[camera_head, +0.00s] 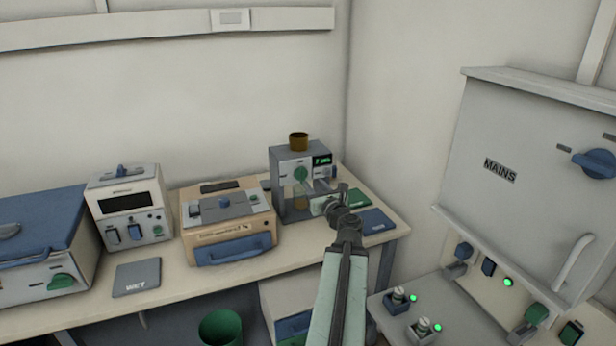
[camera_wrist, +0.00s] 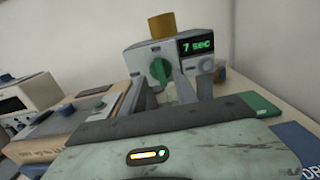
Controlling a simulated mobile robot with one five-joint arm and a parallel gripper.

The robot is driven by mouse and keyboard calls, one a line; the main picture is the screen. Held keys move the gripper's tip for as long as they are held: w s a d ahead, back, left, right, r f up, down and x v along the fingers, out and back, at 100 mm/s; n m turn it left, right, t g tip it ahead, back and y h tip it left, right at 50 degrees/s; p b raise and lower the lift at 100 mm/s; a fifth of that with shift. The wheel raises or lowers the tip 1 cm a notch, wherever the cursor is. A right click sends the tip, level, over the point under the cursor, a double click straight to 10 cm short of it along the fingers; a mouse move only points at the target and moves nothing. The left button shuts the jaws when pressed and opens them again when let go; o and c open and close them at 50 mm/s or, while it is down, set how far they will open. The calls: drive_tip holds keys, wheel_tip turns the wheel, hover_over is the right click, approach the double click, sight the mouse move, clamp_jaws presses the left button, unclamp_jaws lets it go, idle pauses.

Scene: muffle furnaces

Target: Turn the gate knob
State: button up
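A grey machine (camera_head: 288,164) stands at the right end of the bench, with a brown cup on top and a green display that reads "7 sec" in the wrist view. A round green knob (camera_head: 301,174) is on its front, and it shows large in the wrist view (camera_wrist: 160,71) with a raised grip bar. I see no label that names it the gate knob. My gripper (camera_head: 320,190) is in front of the machine, below and right of this knob, apart from it. In the wrist view its grey fingers (camera_wrist: 192,78) seem spread with nothing between them.
A tan box (camera_head: 228,222) with a blue handle is left of the machine. A green pad (camera_head: 357,197) and a blue pad (camera_head: 377,220) lie at the bench's right end. A grey MAINS cabinet (camera_head: 520,170) is on the right. A green bin (camera_head: 221,328) stands below the bench.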

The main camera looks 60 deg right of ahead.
sight(304, 173)
drive_tip(key=x, duration=0.7)
drive_tip(key=shift+w+d, duration=0.25)
drive_tip(key=shift+w, duration=0.05)
